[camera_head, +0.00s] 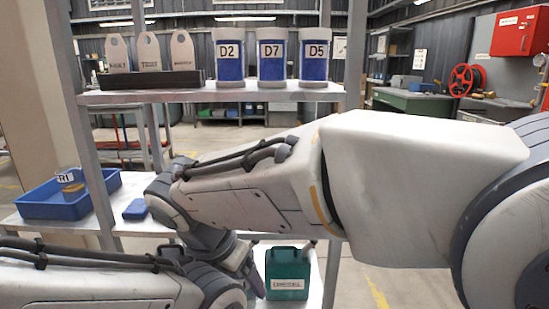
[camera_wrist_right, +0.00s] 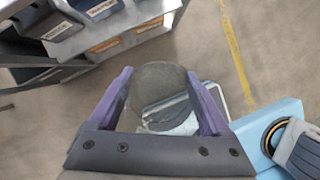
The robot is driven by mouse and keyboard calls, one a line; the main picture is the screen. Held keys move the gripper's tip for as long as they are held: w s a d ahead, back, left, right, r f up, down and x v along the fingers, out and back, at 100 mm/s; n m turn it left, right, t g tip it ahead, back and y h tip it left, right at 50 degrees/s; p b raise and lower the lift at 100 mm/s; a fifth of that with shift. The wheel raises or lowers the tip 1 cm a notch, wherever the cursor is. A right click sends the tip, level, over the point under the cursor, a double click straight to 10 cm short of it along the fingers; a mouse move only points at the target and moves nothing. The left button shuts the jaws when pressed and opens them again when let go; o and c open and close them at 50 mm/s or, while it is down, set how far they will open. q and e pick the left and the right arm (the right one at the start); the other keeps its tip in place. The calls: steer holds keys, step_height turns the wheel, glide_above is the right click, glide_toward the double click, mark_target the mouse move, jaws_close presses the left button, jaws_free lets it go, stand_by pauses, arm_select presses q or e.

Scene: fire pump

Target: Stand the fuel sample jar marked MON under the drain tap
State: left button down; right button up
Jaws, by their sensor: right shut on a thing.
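My right gripper (camera_wrist_right: 160,100) is shut on a clear round jar (camera_wrist_right: 158,88), which sits between its two purple fingers in the right wrist view. No label on this jar can be read from here, so I cannot confirm MON. In the head view only a purple part of the right gripper (camera_head: 254,282) shows, below my arm, and the held jar is hidden. Another jar (camera_head: 70,180), with a label ending in RI, stands in the blue tray (camera_head: 55,207) at the left. I cannot make out the drain tap. My left gripper is out of view.
Blue containers D2 (camera_head: 230,68), D7 (camera_head: 272,68) and D5 (camera_head: 314,68) stand on the upper shelf. A green box (camera_head: 287,272) sits low beside the right gripper. A light blue body (camera_wrist_right: 268,125) with a brass ring lies at the right in the wrist view.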

steer(key=shift+w+d+f+m, duration=0.25)
steer(key=shift+f+m, duration=0.1)
steer(key=shift+m, duration=0.15)
steer(key=w+d+f+m+g+y, duration=0.15)
steer(key=d+f+m+g, duration=0.25)
steer(key=d+f+m, duration=0.9)
steer(key=w+d+f+m+g+y, duration=0.1)
steer(key=w+d+f+m+g, duration=0.25)
steer(key=d+f+m, duration=1)
step_height(320, 180, up, 23)
steer(key=s+a+m+p, duration=0.2)
steer(key=m+p, duration=0.1)
steer(key=p, duration=2.2)
steer(key=shift+a+g+p, duration=0.35)
steer(key=shift+a+p, duration=0.05)
steer(key=shift+f, duration=0.15)
